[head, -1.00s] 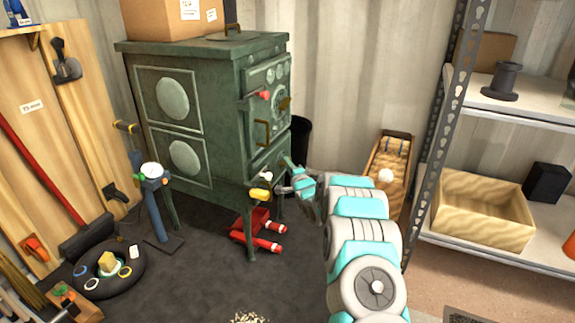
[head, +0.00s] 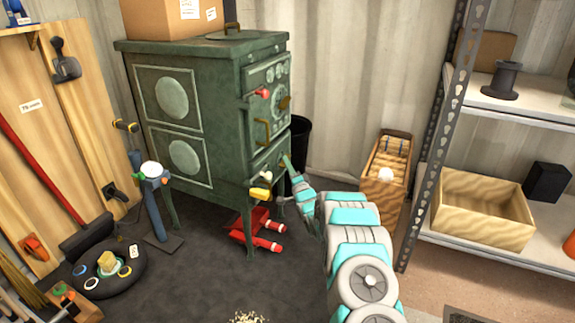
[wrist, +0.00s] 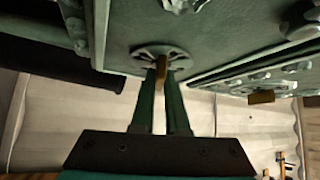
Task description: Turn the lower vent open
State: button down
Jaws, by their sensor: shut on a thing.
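The green stove (head: 215,110) stands against the container wall in the head view. In the wrist view, the lower vent (wrist: 147,51) is a round, spoked metal disc on its green front. A short brass tab (wrist: 162,65) sticks out from it. My gripper (wrist: 161,78) is shut on this tab, with a green finger on either side. In the head view my gripper (head: 286,162) is at the lower front of the stove, and the lower vent cannot be made out there. An upper round vent (head: 280,96) shows higher on the stove door.
A red tool (head: 257,232) lies on the floor under the stove, and a yellow-ended handle (head: 260,193) juts from its lower front. A black bin (head: 299,143) stands behind. A wooden crate (head: 385,165) and shelving (head: 500,255) are at right.

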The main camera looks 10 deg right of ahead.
jog(key=shift+w+f+n+t+y, duration=0.15)
jog(key=shift+n+t+y, duration=0.35)
jog(key=shift+n+y, duration=0.65)
jog(key=shift+s+f+n+t+y, duration=0.15)
jog(key=shift+n+t+y, duration=0.5)
jog(key=shift+n, duration=0.9)
jog(key=shift+w+g+y, duration=0.1)
jog(key=shift+g+y, duration=0.15)
jog(key=shift+y, duration=0.05)
jog(key=c, duration=0.9)
grip_release()
jog(key=v, duration=0.7)
jog(key=shift+s+f, duration=0.15)
jog(key=shift+s, duration=0.15)
